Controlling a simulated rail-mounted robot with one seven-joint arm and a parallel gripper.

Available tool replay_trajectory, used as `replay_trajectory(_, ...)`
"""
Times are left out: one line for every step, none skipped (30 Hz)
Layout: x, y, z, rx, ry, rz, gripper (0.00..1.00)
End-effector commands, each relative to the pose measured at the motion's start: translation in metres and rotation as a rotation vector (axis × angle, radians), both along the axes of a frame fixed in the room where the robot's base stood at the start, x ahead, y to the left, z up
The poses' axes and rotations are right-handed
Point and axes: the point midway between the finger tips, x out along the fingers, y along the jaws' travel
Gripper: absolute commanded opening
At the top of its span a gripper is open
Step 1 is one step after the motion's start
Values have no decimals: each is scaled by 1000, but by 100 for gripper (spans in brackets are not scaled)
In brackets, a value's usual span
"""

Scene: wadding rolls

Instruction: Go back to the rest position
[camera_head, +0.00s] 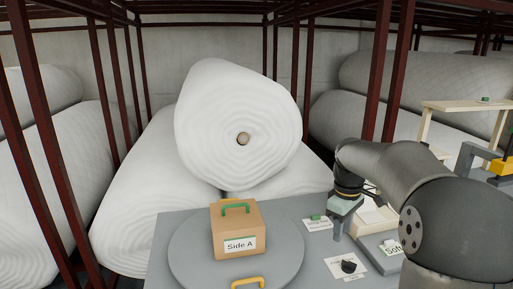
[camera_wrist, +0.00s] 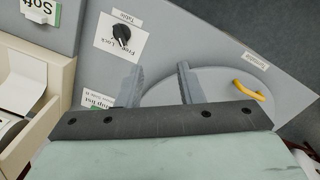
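My gripper (camera_wrist: 160,72) is open in the wrist view, with its two grey fingers apart and nothing visible between them. In the head view my gripper (camera_head: 341,229) points down over the right part of the grey table (camera_head: 318,268), right of the box. The wrist view shows a black knob (camera_wrist: 122,32) on a white label beyond the fingers. The grey round turntable (camera_wrist: 222,84) with its yellow handle (camera_wrist: 249,91) lies beyond and to the right. I cannot tell the exact height of the fingers above the table.
A brown box (camera_head: 229,238) marked "Side A", with a green handle, stands on the turntable (camera_head: 187,255). A big white wadding roll (camera_head: 212,125) lies on others behind the table. Dark red posts (camera_head: 120,80) frame the rolls. A pale open container (camera_wrist: 42,130) is close left of my gripper.

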Motion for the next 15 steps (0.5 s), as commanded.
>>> replay_trajectory(-31, 24, 1, -10, -6, -59, 34)
replay_trajectory(-49, 34, 0, -12, -11, -105, 34)
replay_trajectory(-73, 47, -5, -14, -17, -167, 34)
replay_trajectory(-92, 56, -9, -14, -22, -214, 34)
replay_trajectory(-111, 64, -13, -11, -28, -262, 34)
replay_trajectory(-136, 73, -21, -7, -33, -324, 34)
replay_trajectory(-154, 79, -27, -2, -35, -369, 34)
replay_trajectory(-171, 84, -33, 3, -40, -413, 34)
replay_trajectory(-192, 90, -42, 11, -43, -467, 34)
replay_trajectory(-207, 93, -48, 17, -44, -504, 34)
replay_trajectory(-220, 97, -54, 23, -46, -538, 34)
replay_trajectory(-235, 100, -61, 31, -47, -577, 34)
replay_trajectory(-245, 102, -66, 35, -47, -602, 34)
replay_trajectory(-253, 103, -71, 39, -46, -624, 34)
replay_trajectory(-261, 104, -75, 44, -45, -648, 34)
